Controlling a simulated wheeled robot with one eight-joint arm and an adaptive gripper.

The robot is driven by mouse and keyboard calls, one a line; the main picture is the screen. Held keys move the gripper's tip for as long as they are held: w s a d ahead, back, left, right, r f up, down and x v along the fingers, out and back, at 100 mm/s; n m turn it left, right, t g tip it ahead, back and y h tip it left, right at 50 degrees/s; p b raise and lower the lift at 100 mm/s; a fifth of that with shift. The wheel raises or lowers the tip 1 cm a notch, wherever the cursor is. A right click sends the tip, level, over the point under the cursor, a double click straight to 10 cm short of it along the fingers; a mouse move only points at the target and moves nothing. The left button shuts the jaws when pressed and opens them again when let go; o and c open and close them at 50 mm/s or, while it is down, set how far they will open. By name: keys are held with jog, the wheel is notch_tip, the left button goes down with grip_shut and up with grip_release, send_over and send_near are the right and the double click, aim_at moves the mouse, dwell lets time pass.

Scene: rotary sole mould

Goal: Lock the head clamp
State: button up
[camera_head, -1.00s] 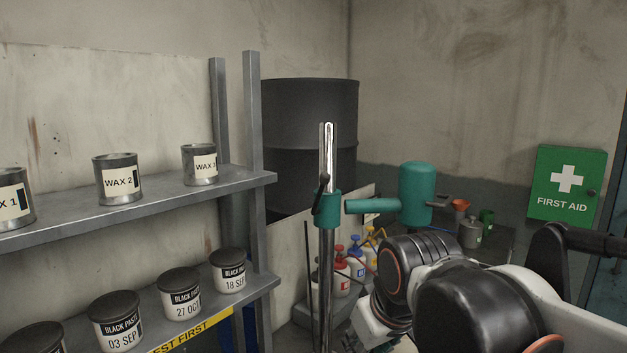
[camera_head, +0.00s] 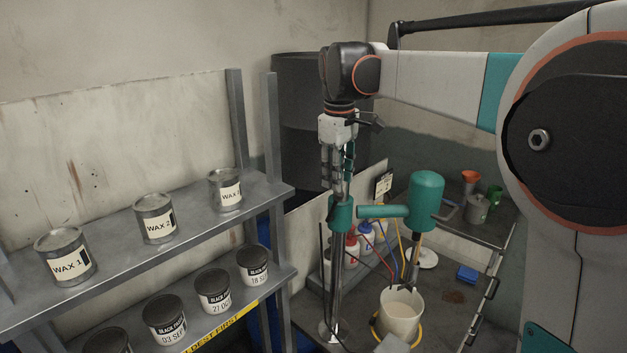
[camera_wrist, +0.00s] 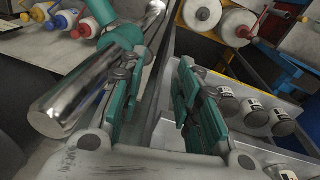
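The head clamp (camera_head: 341,213) is a teal collar on an upright chrome column (camera_head: 336,270). A teal arm runs right from it to the teal mixer head (camera_head: 426,200). My gripper (camera_head: 336,186) points down beside the column top, just above the collar, and partly hides both. In the wrist view the chrome column (camera_wrist: 75,98) lies left of my fingers, with the teal collar (camera_wrist: 122,35) farther off. My gripper (camera_wrist: 158,92) is open there, its green-padded fingers apart, with nothing visibly held. I cannot make out the clamp's dark lever now.
A grey shelf (camera_head: 110,265) with wax tins and black paste tubs stands left. A white bucket (camera_head: 400,312) sits below the mixer head. Coloured-cap bottles (camera_head: 366,236) stand behind the column. A dark drum (camera_head: 300,130) is behind. The right bench holds small cans (camera_head: 477,208).

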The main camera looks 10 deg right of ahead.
aim_at(334, 206)
jog(key=w+r+n+p, duration=0.1)
jog(key=w+r+p, duration=0.1)
jog(key=w+r, duration=0.1)
jog(key=shift+g, duration=0.4)
jog(key=f, duration=0.4)
jog(key=f+p, duration=0.1)
jog(key=f, duration=0.4)
jog(key=w+f+p, duration=0.1)
jog(key=f, duration=0.4)
jog(key=shift+d+f, duration=0.1)
jog(key=shift+d, duration=0.15)
grip_shut()
